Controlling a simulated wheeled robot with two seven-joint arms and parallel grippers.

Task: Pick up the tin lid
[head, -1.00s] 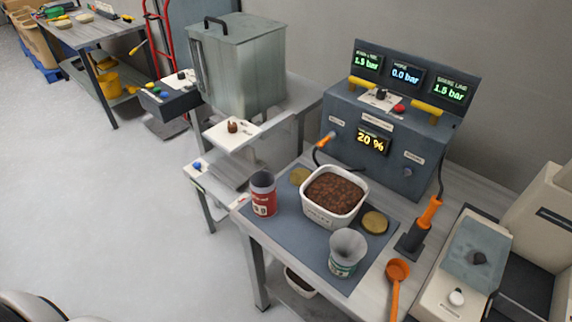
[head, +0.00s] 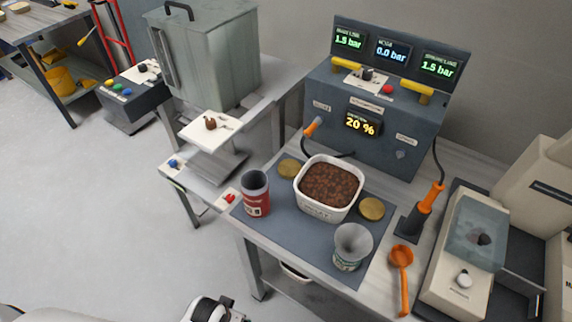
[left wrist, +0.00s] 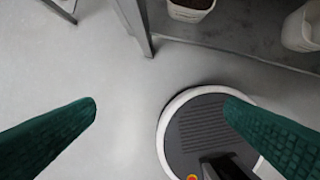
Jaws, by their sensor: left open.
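Two round gold tin lids lie on the dark blue mat (head: 290,232): one lid (head: 289,168) behind and left of the white tub, the other lid (head: 371,208) to its right. A red-labelled open tin (head: 256,195) stands at the mat's left. A second tin (head: 347,258) with a grey funnel (head: 353,239) in its mouth stands at the front right. My left gripper (left wrist: 160,102) is open and empty in the left wrist view, over the floor beside the table. A white and black part of my arm shows at the head view's bottom edge. My right gripper is not in view.
The white tub (head: 320,212) of brown granules stands between the lids. A grey gauge console (head: 365,130) stands behind. A sealing machine (head: 465,260) bounds the right side.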

